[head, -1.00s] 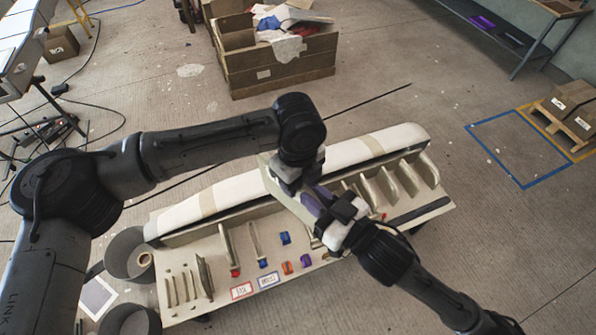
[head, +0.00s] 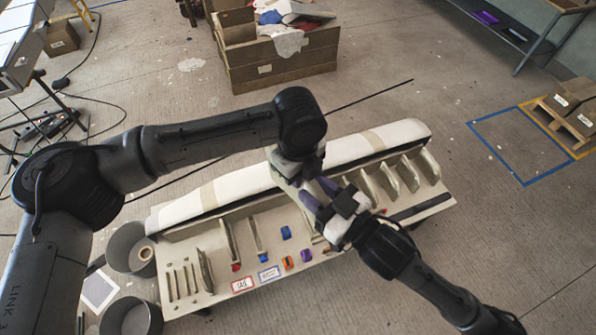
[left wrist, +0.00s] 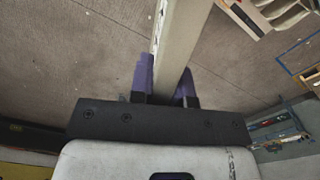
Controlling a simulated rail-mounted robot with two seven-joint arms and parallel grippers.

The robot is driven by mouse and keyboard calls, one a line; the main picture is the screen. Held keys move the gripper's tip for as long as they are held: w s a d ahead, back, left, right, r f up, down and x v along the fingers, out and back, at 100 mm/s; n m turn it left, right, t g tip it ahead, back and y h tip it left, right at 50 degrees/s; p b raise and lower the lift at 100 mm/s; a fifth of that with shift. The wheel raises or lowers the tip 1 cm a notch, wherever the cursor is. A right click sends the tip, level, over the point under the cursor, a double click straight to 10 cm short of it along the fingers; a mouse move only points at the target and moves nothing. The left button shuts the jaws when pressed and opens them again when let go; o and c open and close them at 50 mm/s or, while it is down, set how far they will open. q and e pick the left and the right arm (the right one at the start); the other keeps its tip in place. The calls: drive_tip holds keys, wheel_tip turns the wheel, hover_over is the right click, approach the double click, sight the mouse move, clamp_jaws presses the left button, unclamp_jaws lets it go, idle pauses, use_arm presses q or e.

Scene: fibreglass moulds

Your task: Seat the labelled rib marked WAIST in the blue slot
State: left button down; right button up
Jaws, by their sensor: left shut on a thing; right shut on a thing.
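My left gripper (head: 318,194) and right gripper (head: 346,206) are close together above the middle of the mould in the head view, and their fingers overlap. In the left wrist view my left gripper (left wrist: 166,72) has its purple fingers shut on a long, flat beige piece (left wrist: 178,45), which runs up out of frame. It looks like a rib; no WAIST mark is readable on it. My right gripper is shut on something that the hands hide. A blue piece (head: 286,232) and a second blue piece (head: 263,261) show on the mould's board; which is the slot is unclear.
The long beige mould (head: 222,190) carries several upright ribs (head: 408,172) at its right. A red-framed card (head: 242,286) and a blue-framed card (head: 269,273) lie at its front edge. Orange (head: 288,263) and purple (head: 306,255) pieces are nearby. Grey buckets (head: 125,247) stand at left.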

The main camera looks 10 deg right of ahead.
drive_tip(key=o, duration=0.4)
drive_tip(key=shift+s+a, duration=0.2)
drive_tip(key=shift+a, duration=0.05)
drive_tip(key=shift+o, duration=0.4)
drive_tip(key=shift+w+d, duration=0.1)
drive_tip(key=shift+d, duration=0.05)
